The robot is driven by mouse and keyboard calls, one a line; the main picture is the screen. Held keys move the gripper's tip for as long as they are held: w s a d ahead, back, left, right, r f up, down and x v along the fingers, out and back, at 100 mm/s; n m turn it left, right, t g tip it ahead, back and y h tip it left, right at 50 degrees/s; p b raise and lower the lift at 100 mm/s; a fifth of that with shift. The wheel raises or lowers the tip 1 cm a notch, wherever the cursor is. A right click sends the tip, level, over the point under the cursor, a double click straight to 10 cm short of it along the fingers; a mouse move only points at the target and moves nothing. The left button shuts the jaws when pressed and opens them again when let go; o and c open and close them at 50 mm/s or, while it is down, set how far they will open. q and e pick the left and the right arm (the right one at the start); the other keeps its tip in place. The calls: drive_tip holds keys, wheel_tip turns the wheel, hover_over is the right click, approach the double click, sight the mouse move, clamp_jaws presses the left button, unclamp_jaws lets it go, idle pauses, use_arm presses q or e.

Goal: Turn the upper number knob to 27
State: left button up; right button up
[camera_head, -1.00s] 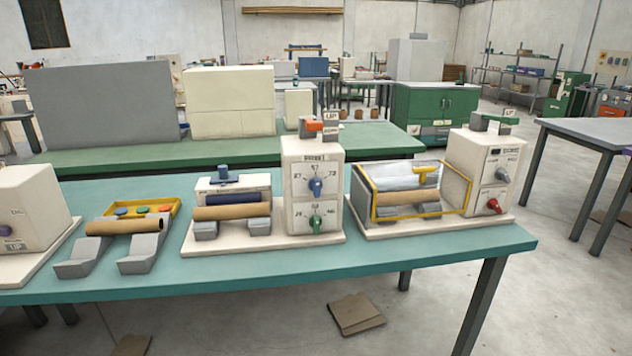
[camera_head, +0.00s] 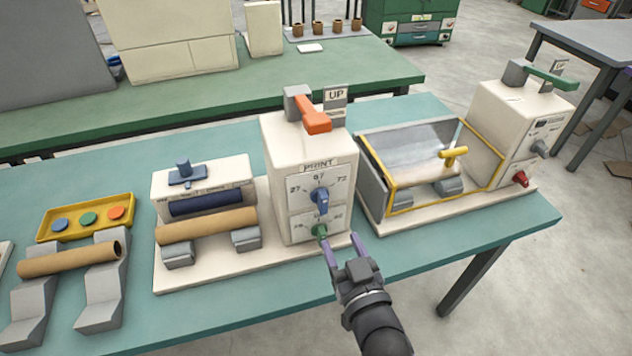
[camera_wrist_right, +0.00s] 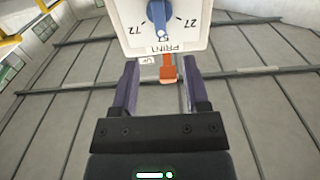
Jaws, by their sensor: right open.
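The upper number knob (camera_head: 322,203) is blue and sits on the front of the white PRINT box (camera_head: 275,175). Numbers ring it: 27 at left, one at top, 72 at right. In the right wrist view the blue knob (camera_wrist_right: 160,10) shows upside down, with its pointer towards the middle number, between 27 and 72. A green lower knob (camera_head: 320,231) sits below it. My right gripper (camera_head: 341,243) is open and empty, its fingers pointing up in front of the box, close by the green knob and below the blue one. My left gripper is out of view.
An orange lever (camera_head: 316,121) with an UP sign stands on top of the box. To its left is a cardboard roller (camera_head: 205,226) on grey supports. To its right is a yellow-framed guard (camera_head: 450,190). The teal table's (camera_head: 420,262) front edge is clear near my arm.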

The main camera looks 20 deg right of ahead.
sight(325, 205)
drive_tip(key=w+b, duration=0.1)
drive_tip(key=w, duration=0.7)
drive_tip(key=shift+a+f+b, duration=0.15)
drive_tip(key=shift+b, duration=0.2)
drive_tip(key=shift+w, duration=0.55)
clamp_jaws()
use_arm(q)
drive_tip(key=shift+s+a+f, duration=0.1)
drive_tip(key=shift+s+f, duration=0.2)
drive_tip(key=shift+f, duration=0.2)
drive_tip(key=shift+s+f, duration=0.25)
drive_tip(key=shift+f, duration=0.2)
